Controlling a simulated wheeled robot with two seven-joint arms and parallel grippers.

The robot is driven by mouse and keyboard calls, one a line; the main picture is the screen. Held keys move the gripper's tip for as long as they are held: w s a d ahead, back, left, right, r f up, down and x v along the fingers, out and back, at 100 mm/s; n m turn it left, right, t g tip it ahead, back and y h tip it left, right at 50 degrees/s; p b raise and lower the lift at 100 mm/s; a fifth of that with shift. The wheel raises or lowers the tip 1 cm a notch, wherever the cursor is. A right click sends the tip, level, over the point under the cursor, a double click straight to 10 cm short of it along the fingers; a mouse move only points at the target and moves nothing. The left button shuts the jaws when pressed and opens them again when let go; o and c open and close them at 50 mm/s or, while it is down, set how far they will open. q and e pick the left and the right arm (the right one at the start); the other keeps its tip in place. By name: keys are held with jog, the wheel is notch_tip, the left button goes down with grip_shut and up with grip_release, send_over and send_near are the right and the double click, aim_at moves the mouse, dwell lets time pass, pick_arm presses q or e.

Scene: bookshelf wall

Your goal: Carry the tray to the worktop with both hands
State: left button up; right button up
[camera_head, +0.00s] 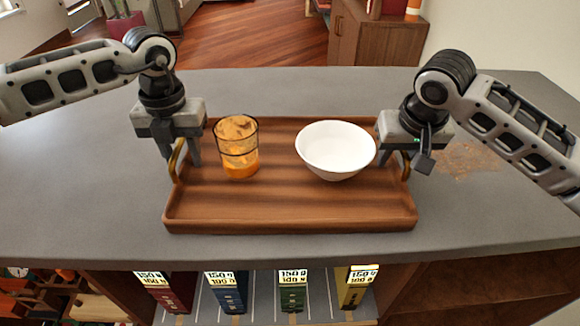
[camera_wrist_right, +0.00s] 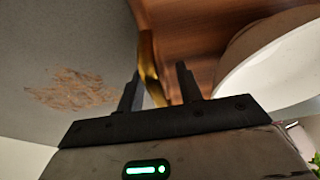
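The wooden tray (camera_head: 290,218) appears to rest flat on the grey worktop (camera_head: 80,200). It carries a glass of orange drink (camera_head: 238,150) on the left and a white bowl (camera_head: 336,150) on the right. My left gripper (camera_head: 181,158) is above the tray's left end, its fingers apart on either side of the brass handle (camera_head: 176,162). My right gripper (camera_head: 412,160) is at the right handle (camera_head: 405,166). In the right wrist view, the right gripper (camera_wrist_right: 160,82) has its fingers apart with the brass handle (camera_wrist_right: 149,65) between them and a gap beside it.
A brownish patch (camera_head: 468,157) marks the worktop right of the tray. Labelled coloured boxes (camera_head: 227,292) stand below the front edge. A wooden cabinet (camera_head: 375,35) stands behind. The worktop left of the tray is clear.

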pick_arm(q)
grip_shut()
pick_arm(e)
grip_shut()
dwell(1.1)
pick_arm(q)
jog(key=shift+w+r, duration=0.1)
jog(key=shift+r, duration=0.15)
pick_arm(e)
jog(key=shift+w+r, duration=0.1)
jog(key=shift+r, duration=0.2)
